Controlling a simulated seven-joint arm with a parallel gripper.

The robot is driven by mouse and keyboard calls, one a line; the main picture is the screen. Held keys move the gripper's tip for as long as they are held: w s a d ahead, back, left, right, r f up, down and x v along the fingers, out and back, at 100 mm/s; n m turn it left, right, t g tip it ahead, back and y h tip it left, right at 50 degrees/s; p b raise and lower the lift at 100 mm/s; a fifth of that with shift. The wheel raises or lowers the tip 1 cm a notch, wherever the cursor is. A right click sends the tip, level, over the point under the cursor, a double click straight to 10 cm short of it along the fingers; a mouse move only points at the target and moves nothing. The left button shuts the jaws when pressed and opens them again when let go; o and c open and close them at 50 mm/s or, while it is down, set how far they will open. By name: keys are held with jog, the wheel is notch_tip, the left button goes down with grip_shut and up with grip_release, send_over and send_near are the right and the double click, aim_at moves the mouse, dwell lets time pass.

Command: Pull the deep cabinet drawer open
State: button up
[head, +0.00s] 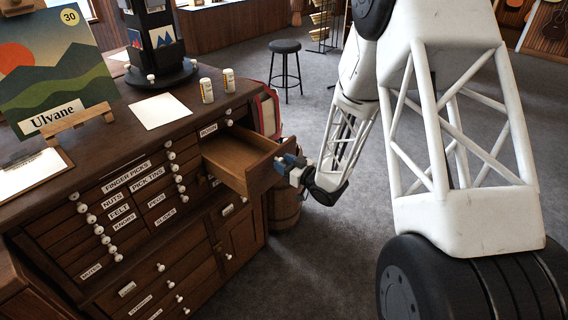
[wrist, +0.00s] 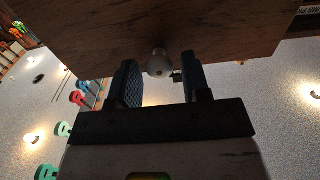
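The deep cabinet drawer (head: 232,152) stands well out of the right side of the wooden cabinet (head: 190,240) in the head view. Its inside looks empty. My gripper (head: 284,164) is at the drawer's front face. In the wrist view the dark wooden drawer front (wrist: 110,40) fills the top, with a pale round knob (wrist: 159,63) on its lower part. My gripper's two dark fingers (wrist: 160,80) are apart, one on each side of the knob. Gaps show between the knob and both fingers. The knob is hidden behind the gripper in the head view.
Several smaller labelled drawers (head: 140,190) with white knobs are shut. Two small bottles (head: 207,90), a white sheet (head: 160,111) and a picture on a stand (head: 52,70) are on the cabinet top. A barrel (head: 284,208) stands beside the cabinet. A black stool (head: 285,47) stands farther back on open floor.

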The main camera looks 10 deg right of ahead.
jog(key=shift+o, duration=0.6)
jog(key=shift+d, duration=0.1)
jog(key=v, duration=0.7)
jog(key=shift+s+d, duration=0.25)
jog(key=shift+s, duration=0.05)
jog(key=shift+r, duration=0.1)
